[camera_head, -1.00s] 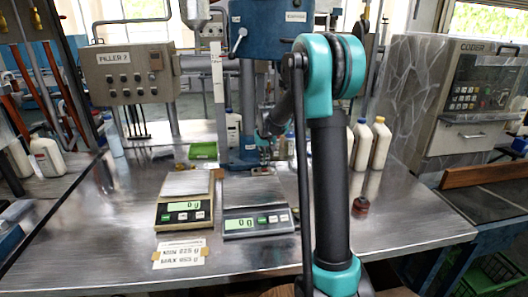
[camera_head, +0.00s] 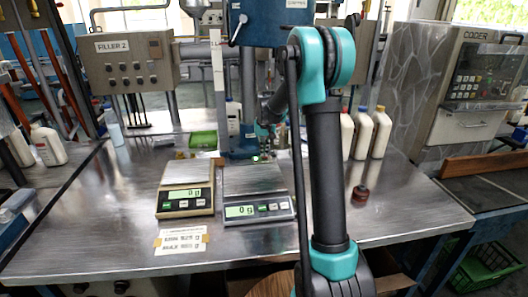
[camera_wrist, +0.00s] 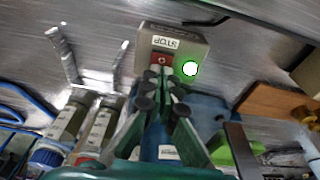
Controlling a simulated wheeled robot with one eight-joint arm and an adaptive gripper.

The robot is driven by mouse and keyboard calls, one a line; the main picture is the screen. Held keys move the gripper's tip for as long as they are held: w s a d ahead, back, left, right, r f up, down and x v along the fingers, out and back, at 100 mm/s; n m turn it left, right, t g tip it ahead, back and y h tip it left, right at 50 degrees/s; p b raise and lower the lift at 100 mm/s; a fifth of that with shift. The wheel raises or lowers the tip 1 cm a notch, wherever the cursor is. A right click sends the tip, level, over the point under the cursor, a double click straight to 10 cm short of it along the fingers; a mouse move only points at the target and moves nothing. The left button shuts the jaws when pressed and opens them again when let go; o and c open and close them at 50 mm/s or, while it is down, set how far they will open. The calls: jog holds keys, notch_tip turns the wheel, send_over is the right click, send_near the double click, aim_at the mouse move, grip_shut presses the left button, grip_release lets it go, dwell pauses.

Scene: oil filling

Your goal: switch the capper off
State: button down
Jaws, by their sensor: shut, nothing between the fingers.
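The capper (camera_head: 268,22) is the blue machine on a column at the back of the bench in the head view, its label partly cut off by the top edge. In the wrist view, a grey control box (camera_wrist: 200,50) bears an upside-down STOP label, a red button (camera_wrist: 162,59) and a bright green lit button (camera_wrist: 190,68). My gripper (camera_wrist: 162,78) is shut and empty, its dark fingertips right at the red button's edge. I cannot tell whether they touch it. My arm hides part of the capper area in the head view.
Two scales reading 0 g (camera_head: 187,191) (camera_head: 258,195) stand at the front of the steel bench. White bottles (camera_head: 363,135) stand at right behind a small dark red object (camera_head: 361,194). The filler panel (camera_head: 128,62) is at left, the coder (camera_head: 475,85) at right.

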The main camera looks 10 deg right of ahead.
jog(key=shift+s+f, duration=0.1)
jog(key=shift+f, duration=0.1)
jog(key=shift+s, duration=0.75)
jog(key=shift+r, duration=0.4)
jog(key=s+r, duration=0.5)
jog(key=r, duration=0.7)
jog(key=shift+r, duration=0.1)
